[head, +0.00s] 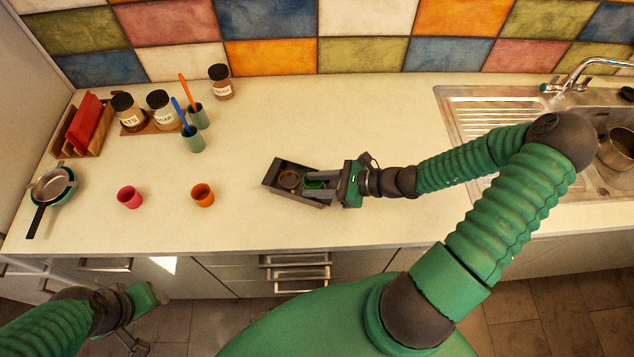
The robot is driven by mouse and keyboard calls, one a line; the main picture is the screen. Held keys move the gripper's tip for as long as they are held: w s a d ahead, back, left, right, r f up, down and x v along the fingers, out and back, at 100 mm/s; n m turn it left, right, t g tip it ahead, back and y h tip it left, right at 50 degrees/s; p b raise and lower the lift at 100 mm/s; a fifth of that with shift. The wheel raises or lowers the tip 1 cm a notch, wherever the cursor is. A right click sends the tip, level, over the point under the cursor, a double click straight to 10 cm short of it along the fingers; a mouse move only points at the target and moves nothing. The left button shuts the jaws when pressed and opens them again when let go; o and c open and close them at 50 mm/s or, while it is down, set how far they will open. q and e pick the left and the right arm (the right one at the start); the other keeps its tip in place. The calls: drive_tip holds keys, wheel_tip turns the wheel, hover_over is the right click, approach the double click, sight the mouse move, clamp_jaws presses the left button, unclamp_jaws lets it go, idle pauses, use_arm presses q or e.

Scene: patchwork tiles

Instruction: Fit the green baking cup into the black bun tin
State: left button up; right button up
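The black bun tin (271,178) lies on the counter in the middle. A round well shows in its left half. The green baking cup (314,183) is at the right half of the tin, between the two fingers of my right gripper (316,184). The fingers lie against its sides and look shut on it. They hide part of the cup, so I cannot tell whether it sits down in a well or just above. My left gripper (132,338) hangs low in front of the counter at the bottom left, away from the tin; its fingers are unclear.
A pink cup (129,197) and an orange cup (202,195) stand left of the tin. Pans (51,185), a wooden rack (82,128), jars (160,110) and green utensil pots (192,139) are farther left. The sink (490,125) is right. Counter behind the tin is clear.

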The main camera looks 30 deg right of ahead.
drive_tip(key=v, duration=1.7)
drive_tip(key=shift+p, duration=0.3)
drive_tip(key=shift+w+f, duration=0.1)
